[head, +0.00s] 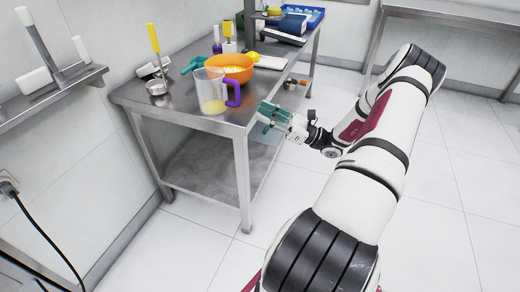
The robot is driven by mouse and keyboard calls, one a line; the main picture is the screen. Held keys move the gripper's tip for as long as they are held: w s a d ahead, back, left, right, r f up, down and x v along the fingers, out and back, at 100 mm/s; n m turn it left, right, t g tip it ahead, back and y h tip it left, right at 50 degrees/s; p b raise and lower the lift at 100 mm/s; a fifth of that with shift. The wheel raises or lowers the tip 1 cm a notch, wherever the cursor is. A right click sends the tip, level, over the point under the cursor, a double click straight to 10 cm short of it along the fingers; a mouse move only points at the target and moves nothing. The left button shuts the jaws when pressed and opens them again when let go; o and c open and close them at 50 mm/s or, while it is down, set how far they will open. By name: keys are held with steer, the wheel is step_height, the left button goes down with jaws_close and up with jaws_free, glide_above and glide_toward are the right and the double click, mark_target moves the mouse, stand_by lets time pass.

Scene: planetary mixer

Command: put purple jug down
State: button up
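The purple jug (212,92) is a clear jug with a purple handle and some yellow liquid in the bottom. It stands upright on the steel table (182,118), near its front right corner, with the handle facing right. My gripper (262,114) has teal fingers and is just right of the jug, by the table's right edge. A gap shows between the fingertips and the handle. The fingers look spread with nothing between them, though they are small in view.
An orange bowl (238,74) with pale contents stands right behind the jug. A metal cup (157,88) and a yellow-handled tool (153,38) are at left. A blue tray (308,16) is at the back. A small orange-ended item (304,82) is near the right edge.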

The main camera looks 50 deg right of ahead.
steer(key=w+a+r+n+g+y, duration=0.1)
steer(key=a+r+n+g+y, duration=0.15)
steer(key=a+g, duration=0.2)
steer(key=a+r+n+g+y, duration=0.1)
steer(key=a+r+n+g, duration=0.25)
steer(key=a, duration=0.25)
steer(key=w+a+r+n+g+y, duration=0.1)
steer(key=a+r+n+g, duration=0.1)
steer(key=a+n+g, duration=0.3)
steer(key=s+a+r+n+g+h, duration=0.2)
steer(key=s+a+n+g, duration=0.1)
steer(key=a, duration=0.3)
steer(key=s+a+r+n+g+h, duration=0.2)
steer(key=s+a+g, duration=0.15)
steer(key=a, duration=0.35)
steer(key=s+a+r+n+g+h, duration=0.3)
steer(key=s+a+n+h, duration=0.25)
steer(key=s, duration=0.35)
steer(key=s+d+n+t+h, duration=0.1)
steer(key=s+n+t+h, duration=0.3)
steer(key=s, duration=0.7)
steer(key=n+h, duration=0.2)
steer(key=n, duration=0.1)
steer(key=shift+s+r+h, duration=0.25)
steer(key=shift+r+h, duration=0.15)
steer(key=shift+d, duration=0.1)
